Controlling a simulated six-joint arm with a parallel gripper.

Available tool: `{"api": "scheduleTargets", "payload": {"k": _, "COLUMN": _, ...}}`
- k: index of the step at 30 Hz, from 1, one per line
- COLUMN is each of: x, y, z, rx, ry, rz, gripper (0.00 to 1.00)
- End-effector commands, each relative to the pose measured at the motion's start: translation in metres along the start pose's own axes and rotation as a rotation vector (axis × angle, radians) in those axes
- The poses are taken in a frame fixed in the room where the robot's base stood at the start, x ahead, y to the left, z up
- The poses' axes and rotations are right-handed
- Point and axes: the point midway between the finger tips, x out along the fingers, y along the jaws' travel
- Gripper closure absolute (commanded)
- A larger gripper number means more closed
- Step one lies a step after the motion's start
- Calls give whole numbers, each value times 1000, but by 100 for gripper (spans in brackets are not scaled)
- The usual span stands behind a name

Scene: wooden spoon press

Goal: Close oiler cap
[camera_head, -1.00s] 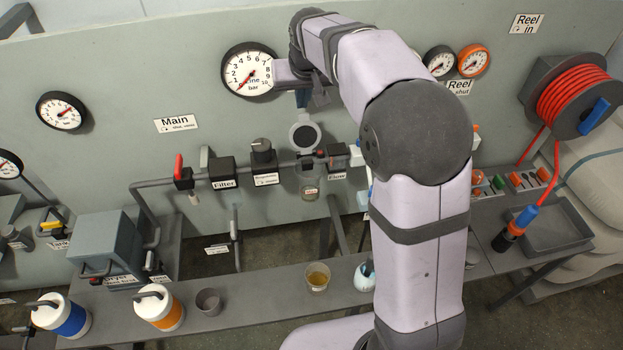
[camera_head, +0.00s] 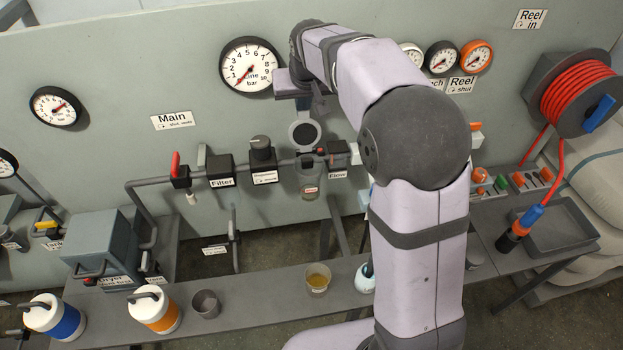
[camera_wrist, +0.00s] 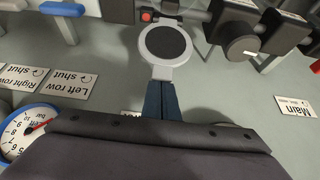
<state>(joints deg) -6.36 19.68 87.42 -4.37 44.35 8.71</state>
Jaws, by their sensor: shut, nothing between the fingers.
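The oiler cap (camera_head: 304,133) is a round dark disc with a light grey rim. It stands raised, swung up above the clear oiler bowl (camera_head: 309,182) on the pipe line. The cap also fills the upper middle of the wrist view (camera_wrist: 165,43). My gripper (camera_head: 303,106) is at the cap's upper edge in the head view, its fingers small and partly hidden by the wrist. In the wrist view the dark blue fingers (camera_wrist: 161,88) are together and empty, with their tips at the cap's rim. Whether they touch it I cannot tell.
The regulator (camera_head: 262,150) with its dark knob and the filter block (camera_head: 220,170) sit left of the oiler on the pipe. The line gauge (camera_head: 249,65) is on the panel close to my wrist. A cup of amber liquid (camera_head: 318,279) stands on the bench below.

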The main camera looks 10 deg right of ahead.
Motion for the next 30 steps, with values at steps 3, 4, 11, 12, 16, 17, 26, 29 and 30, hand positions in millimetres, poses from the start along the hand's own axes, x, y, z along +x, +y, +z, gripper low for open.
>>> {"api": "scheduleTargets", "payload": {"k": 3, "x": 6, "y": 0, "z": 5, "rx": 0, "ry": -7, "rz": 0, "gripper": 100}}
{"api": "scheduleTargets", "payload": {"k": 4, "x": 7, "y": 0, "z": 6, "rx": 0, "ry": -8, "rz": 0, "gripper": 100}}
{"api": "scheduleTargets", "payload": {"k": 11, "x": 10, "y": 0, "z": 10, "rx": 0, "ry": -18, "rz": 1, "gripper": 100}}
{"api": "scheduleTargets", "payload": {"k": 12, "x": 11, "y": 0, "z": 10, "rx": 0, "ry": -19, "rz": 1, "gripper": 100}}
{"api": "scheduleTargets", "payload": {"k": 16, "x": 11, "y": 0, "z": 10, "rx": 0, "ry": -21, "rz": 1, "gripper": 100}}
{"api": "scheduleTargets", "payload": {"k": 17, "x": 11, "y": 0, "z": 11, "rx": 0, "ry": -21, "rz": 1, "gripper": 100}}
{"api": "scheduleTargets", "payload": {"k": 26, "x": 8, "y": 0, "z": 17, "rx": 0, "ry": -20, "rz": 1, "gripper": 100}}
{"api": "scheduleTargets", "payload": {"k": 29, "x": 6, "y": 0, "z": 20, "rx": 0, "ry": -20, "rz": 1, "gripper": 100}}
{"api": "scheduleTargets", "payload": {"k": 30, "x": 6, "y": 0, "z": 21, "rx": 0, "ry": -20, "rz": 1, "gripper": 100}}
